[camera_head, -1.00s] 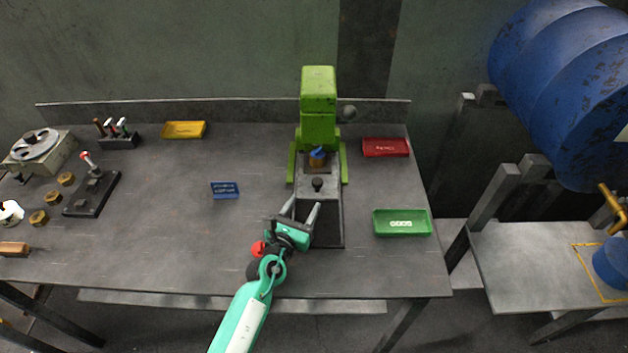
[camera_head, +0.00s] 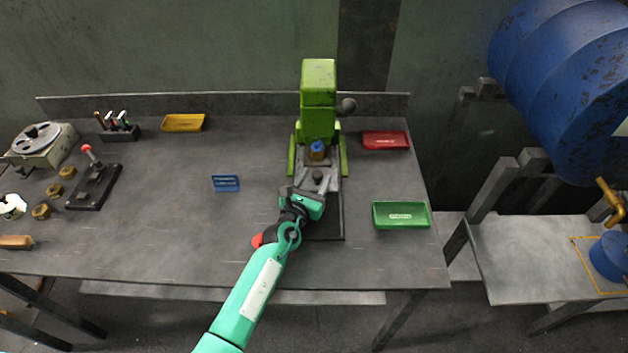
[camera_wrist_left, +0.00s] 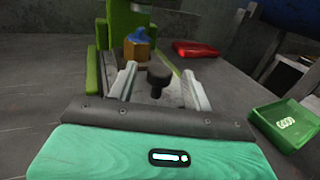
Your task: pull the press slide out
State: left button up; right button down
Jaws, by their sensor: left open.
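The green press (camera_head: 318,105) stands toward the back right of the bench. Its grey slide (camera_head: 330,166) lies at its foot, with a dark knob (camera_head: 317,176) on top. A brass piece with a blue top (camera_head: 317,150) sits on the slide's far end, under the press head. My left gripper (camera_head: 308,185) is open at the knob. In the left wrist view the knob (camera_wrist_left: 158,78) stands between the two fingers, with gaps visible on both sides. The brass and blue piece (camera_wrist_left: 140,47) shows beyond it. My right gripper is not in view.
A red tray (camera_head: 386,140) and a green tray (camera_head: 401,215) lie right of the press. A yellow tray (camera_head: 183,123) and a blue tray (camera_head: 226,183) lie to the left. A lever box (camera_head: 93,187) stands further left. The bench between is clear.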

pick_arm(q)
grip_shut()
jog(key=s+p, duration=0.3)
jog(key=s, duration=0.8)
jog(key=shift+s+p, duration=0.3)
jog(key=shift+s, duration=0.55)
grip_release()
jog(key=shift+s, duration=0.1)
jog(key=b+v, duration=0.3)
jog(key=v, duration=0.9)
jog(key=shift+s+a+f, duration=0.15)
jog(key=shift+f, duration=0.05)
jog(key=shift+s+a+r, duration=0.15)
jog(key=shift+s+a, duration=0.1)
jog(key=shift+s, duration=0.3)
